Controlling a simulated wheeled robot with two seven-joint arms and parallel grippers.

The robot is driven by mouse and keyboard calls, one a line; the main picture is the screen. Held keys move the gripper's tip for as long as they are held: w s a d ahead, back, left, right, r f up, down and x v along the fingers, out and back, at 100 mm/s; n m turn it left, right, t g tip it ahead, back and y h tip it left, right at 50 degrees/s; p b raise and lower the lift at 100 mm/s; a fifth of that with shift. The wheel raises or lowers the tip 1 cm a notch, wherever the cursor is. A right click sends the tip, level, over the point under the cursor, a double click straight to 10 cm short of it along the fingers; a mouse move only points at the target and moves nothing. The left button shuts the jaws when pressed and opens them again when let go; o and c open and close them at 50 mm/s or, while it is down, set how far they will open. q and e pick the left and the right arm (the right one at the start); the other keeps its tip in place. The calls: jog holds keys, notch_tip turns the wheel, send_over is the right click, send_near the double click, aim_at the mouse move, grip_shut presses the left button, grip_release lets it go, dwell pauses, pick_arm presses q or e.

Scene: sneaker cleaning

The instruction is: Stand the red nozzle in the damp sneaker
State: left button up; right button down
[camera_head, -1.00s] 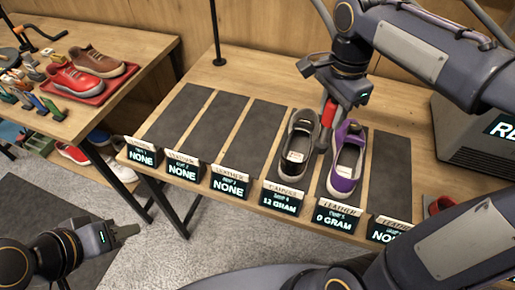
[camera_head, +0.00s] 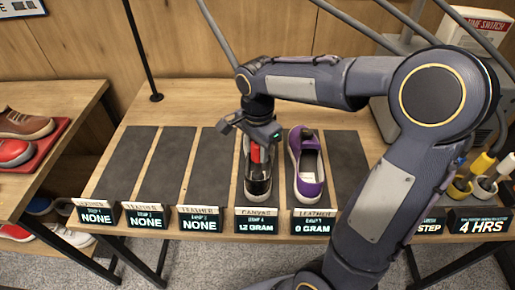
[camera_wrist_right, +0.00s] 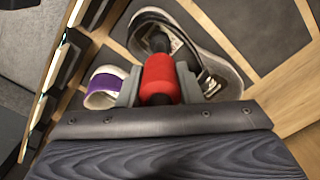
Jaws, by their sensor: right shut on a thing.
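My right gripper (camera_head: 257,148) is shut on the red nozzle (camera_head: 255,156), upright over the black sneaker (camera_head: 258,188). This sneaker stands on the strip behind the canvas sign (camera_head: 257,222), which seems to read 12 GRAM. In the right wrist view the nozzle (camera_wrist_right: 158,76) sits between the fingers, its dark tip over the opening of the black sneaker (camera_wrist_right: 218,72). I cannot tell whether the tip touches the insole. The gripper hides part of the shoe. My left gripper is out of view.
A purple sneaker (camera_head: 308,172) stands close on the right, behind a 0 GRAM sign (camera_head: 312,223). Empty dark strips (camera_head: 166,165) lie to the left, behind NONE signs. Yellow-handled tools (camera_head: 482,165) and a grey machine (camera_head: 388,115) are at the right.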

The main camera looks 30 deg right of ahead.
jog(key=shift+f, duration=0.2)
jog(key=c, duration=1)
grip_release()
